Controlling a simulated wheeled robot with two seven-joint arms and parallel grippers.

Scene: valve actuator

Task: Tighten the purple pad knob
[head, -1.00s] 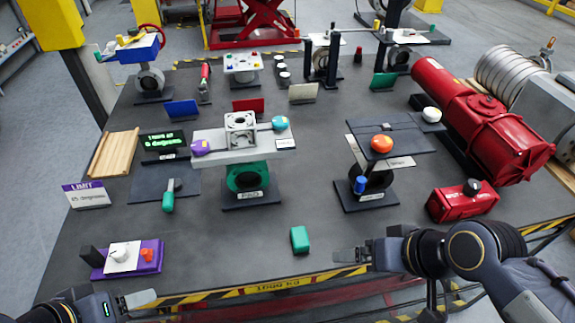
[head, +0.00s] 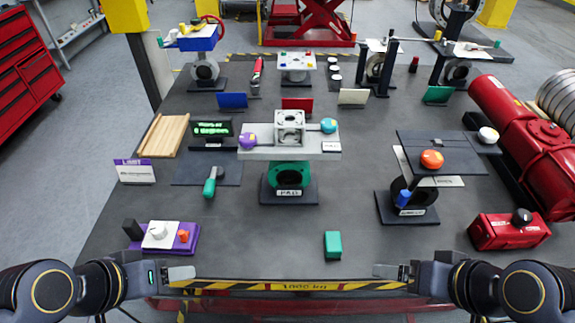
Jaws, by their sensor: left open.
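The purple knob (head: 247,140) is at the left end of the light grey plate on the stand labelled PAD (head: 289,192). A teal knob (head: 328,126) is at the right end, with a grey block (head: 290,127) between them. My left gripper (head: 182,273) is open and empty at the table's front edge, well in front of and below the purple knob. My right gripper (head: 388,271) is at the front edge on the right, touching nothing I can see. Its finger gap does not show clearly.
A green block (head: 332,245) sits at front centre. A green-handled tool (head: 211,184) lies left of the PAD stand. A second stand with an orange knob (head: 432,159) is right.

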